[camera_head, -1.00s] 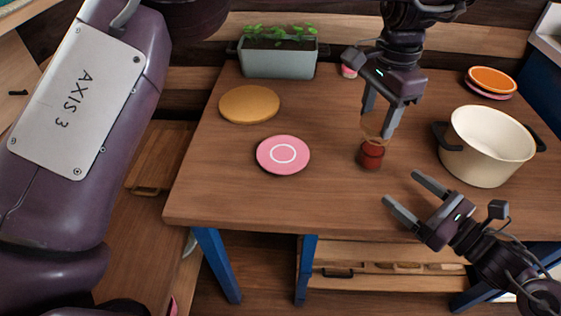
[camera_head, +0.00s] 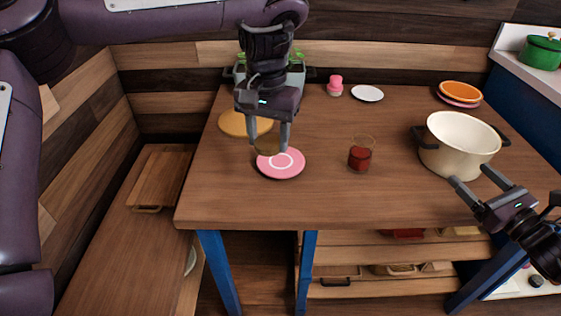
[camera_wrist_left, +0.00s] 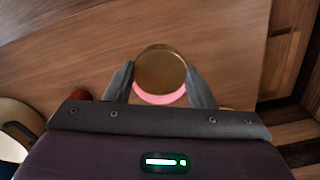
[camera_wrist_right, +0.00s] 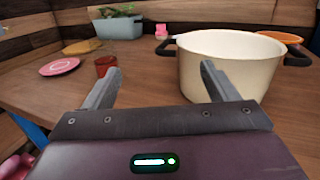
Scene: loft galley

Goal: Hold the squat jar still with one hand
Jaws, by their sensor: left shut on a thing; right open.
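The squat jar (camera_head: 360,157), clear with dark red contents, stands upright on the table right of the pink plate (camera_head: 292,170). It also shows in the right wrist view (camera_wrist_right: 105,67) and partly in the left wrist view (camera_wrist_left: 83,95). My left gripper (camera_head: 269,150) is shut on a round gold-brown disc, which looks like a lid (camera_wrist_left: 160,69), above the pink plate. Whether the disc touches the plate I cannot tell. My right gripper (camera_head: 474,179) is open and empty by the table's right front, near the cream pot (camera_head: 458,146). Neither gripper touches the jar.
A yellow-brown round board (camera_head: 235,123) lies behind the pink plate. A pink-topped container (camera_head: 335,86), a white plate (camera_head: 367,93) and an orange plate (camera_head: 460,91) stand at the back. The table front around the jar is clear.

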